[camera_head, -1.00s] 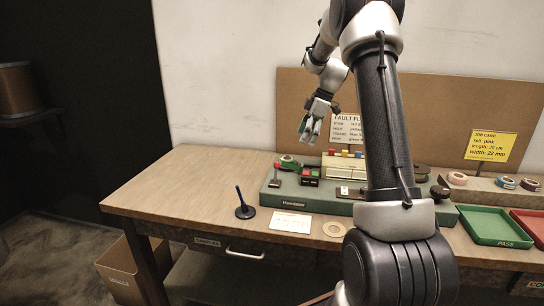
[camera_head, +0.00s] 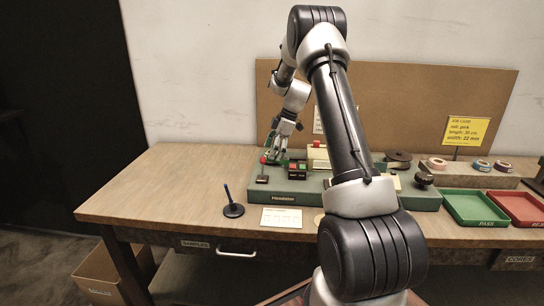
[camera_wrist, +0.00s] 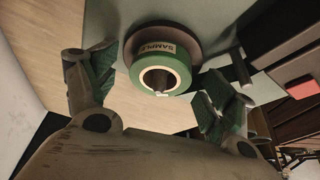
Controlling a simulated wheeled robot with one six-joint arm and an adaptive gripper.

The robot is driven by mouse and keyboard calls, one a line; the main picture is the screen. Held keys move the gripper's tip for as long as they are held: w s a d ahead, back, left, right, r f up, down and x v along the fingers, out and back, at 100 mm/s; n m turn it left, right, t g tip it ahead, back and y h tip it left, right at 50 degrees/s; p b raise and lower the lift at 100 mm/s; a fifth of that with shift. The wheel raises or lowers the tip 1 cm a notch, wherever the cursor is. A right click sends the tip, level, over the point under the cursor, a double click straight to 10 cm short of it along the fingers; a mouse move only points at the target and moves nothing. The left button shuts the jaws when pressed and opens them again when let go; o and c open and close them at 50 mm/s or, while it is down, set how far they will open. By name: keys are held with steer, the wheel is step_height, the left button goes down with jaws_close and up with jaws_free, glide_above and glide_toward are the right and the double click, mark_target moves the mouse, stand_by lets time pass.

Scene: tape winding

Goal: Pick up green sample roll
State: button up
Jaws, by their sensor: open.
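The green sample roll (camera_wrist: 160,59) shows in the wrist view with a "SAMPLE" label on its side and a pale core. It sits on a dark round flange, and a small pin shows in its core. My gripper (camera_wrist: 158,88) is open, with one green-padded finger on each side of the roll and visible gaps between. In the head view, my gripper (camera_head: 273,150) is down at the left end of the green winder (camera_head: 318,195), and the roll is mostly hidden there.
Red and green buttons (camera_head: 297,166) and a red-topped lever (camera_head: 262,172) stand close to my gripper. A green PASS tray (camera_head: 475,208) is at right. The table's left part is clear.

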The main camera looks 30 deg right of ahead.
steer(key=c, duration=1)
